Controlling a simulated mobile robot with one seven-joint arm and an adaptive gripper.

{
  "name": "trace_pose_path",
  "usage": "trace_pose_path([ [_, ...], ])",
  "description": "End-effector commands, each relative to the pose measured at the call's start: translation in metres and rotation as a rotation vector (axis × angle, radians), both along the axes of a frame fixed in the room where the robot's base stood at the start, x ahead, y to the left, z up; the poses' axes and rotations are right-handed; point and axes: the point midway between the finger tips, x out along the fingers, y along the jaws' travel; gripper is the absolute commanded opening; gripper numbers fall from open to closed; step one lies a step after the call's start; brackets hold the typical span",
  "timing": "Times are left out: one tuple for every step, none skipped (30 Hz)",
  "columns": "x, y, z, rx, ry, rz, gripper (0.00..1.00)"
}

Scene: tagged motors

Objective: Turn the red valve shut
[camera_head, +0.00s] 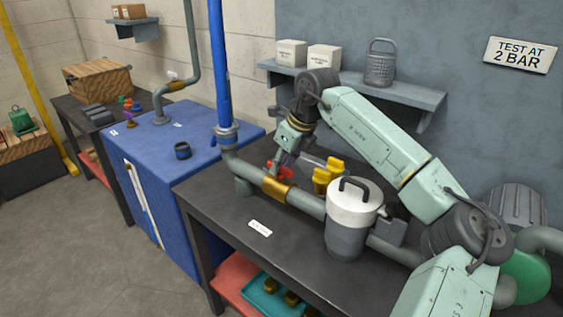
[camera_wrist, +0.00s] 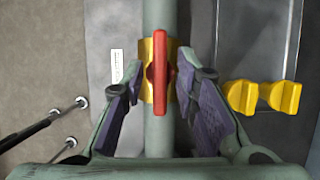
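The red valve handle (camera_wrist: 160,75) sits on a brass fitting (camera_wrist: 146,72) on the grey-green pipe (camera_wrist: 158,18) in the wrist view. The handle lies in line with the pipe. My gripper (camera_wrist: 161,88) is open, with one purple-padded finger on each side of the handle and a visible gap on both sides. In the head view, my gripper (camera_head: 283,160) points down over the valve, and the red handle (camera_head: 273,172) is partly hidden behind it. The brass fitting (camera_head: 277,188) shows below on the pipe (camera_head: 306,203). Finger height against the handle is hard to judge.
Yellow handles (camera_head: 327,175) stand close to the right of the valve; they also show in the wrist view (camera_wrist: 262,96). A lidded grey canister (camera_head: 352,215) stands nearby on the dark bench (camera_head: 240,222). A blue pipe (camera_head: 218,75) rises at left. A shelf (camera_head: 370,86) hangs behind.

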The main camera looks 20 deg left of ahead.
Motion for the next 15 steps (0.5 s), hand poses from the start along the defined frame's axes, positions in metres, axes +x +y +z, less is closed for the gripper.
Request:
trace_pose_path([
  [0.0000, 0.0000, 0.0002, 0.000, 0.000, 0.000, 0.22],
  [0.0000, 0.0000, 0.0003, 0.000, 0.000, 0.000, 0.20],
  [0.0000, 0.0000, 0.0003, 0.000, 0.000, 0.000, 0.17],
  [0.0000, -0.0001, 0.0003, 0.000, 0.000, 0.000, 0.15],
  [0.0000, 0.0000, 0.0003, 0.000, 0.000, 0.000, 0.13],
  [0.0000, -0.0001, 0.0004, 0.000, 0.000, 0.000, 0.11],
  [0.0000, -0.0001, 0.0004, 0.000, 0.000, 0.000, 0.09],
  [0.0000, -0.0001, 0.0004, 0.000, 0.000, 0.000, 0.07],
  [0.0000, -0.0001, 0.0004, 0.000, 0.000, 0.000, 0.04],
  [0.0000, -0.0001, 0.0004, 0.000, 0.000, 0.000, 0.02],
  [0.0000, -0.0001, 0.0004, 0.000, 0.000, 0.000, 0.00],
  [0.0000, 0.0000, 0.0003, 0.000, 0.000, 0.000, 0.00],
  [0.0000, 0.0000, 0.0003, 0.000, 0.000, 0.000, 0.00],
  [0.0000, 0.0000, 0.0003, 0.000, 0.000, 0.000, 0.00],
  [0.0000, 0.0000, 0.0003, 0.000, 0.000, 0.000, 0.00],
])
